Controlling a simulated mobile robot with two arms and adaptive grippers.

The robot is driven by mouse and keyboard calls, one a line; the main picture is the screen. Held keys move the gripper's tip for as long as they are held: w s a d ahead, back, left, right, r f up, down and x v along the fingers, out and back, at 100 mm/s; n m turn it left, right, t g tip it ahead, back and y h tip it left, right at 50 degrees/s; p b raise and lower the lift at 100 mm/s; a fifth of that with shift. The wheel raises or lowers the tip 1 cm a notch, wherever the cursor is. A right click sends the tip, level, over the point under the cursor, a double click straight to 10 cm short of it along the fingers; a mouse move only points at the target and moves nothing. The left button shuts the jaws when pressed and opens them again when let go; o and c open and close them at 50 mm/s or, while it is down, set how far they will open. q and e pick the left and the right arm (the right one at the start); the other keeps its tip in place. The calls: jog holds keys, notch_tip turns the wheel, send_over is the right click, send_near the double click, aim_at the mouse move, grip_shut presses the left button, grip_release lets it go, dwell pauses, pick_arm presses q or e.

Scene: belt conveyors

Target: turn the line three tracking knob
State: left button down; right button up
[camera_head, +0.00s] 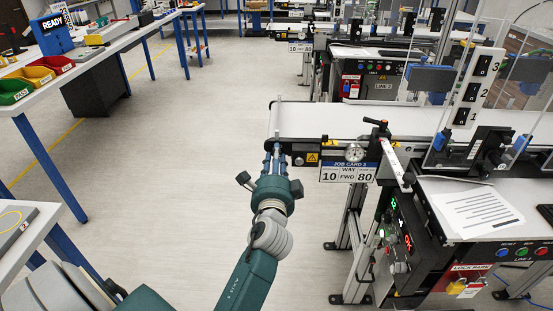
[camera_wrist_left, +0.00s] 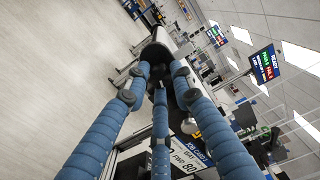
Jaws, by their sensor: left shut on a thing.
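The line three conveyor (camera_head: 350,121) has a white belt and a card reading "JOB CARD 3, WAY FWD, 10 80" (camera_head: 348,172). My left gripper (camera_head: 276,152) reaches up to the near left end of this conveyor. In the left wrist view, its blue fingers (camera_wrist_left: 158,80) close in around a dark round knob (camera_wrist_left: 155,52) at the conveyor end. The fingertips appear to touch the knob. In the head view the fingers hide the knob. My right gripper is not in view.
A control box (camera_head: 397,235) with displays and buttons is lower right. A workbench with coloured bins (camera_head: 38,76) is at left. The floor between is clear.

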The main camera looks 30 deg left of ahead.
pick_arm(q)
jog(key=shift+s+a+r, duration=0.1)
jog(key=shift+a+r, duration=0.05)
jog(key=shift+a, duration=0.1)
jog(key=c, duration=1.7)
grip_release()
jog(key=shift+c, duration=0.2)
notch_tip(320, 180, up, 10)
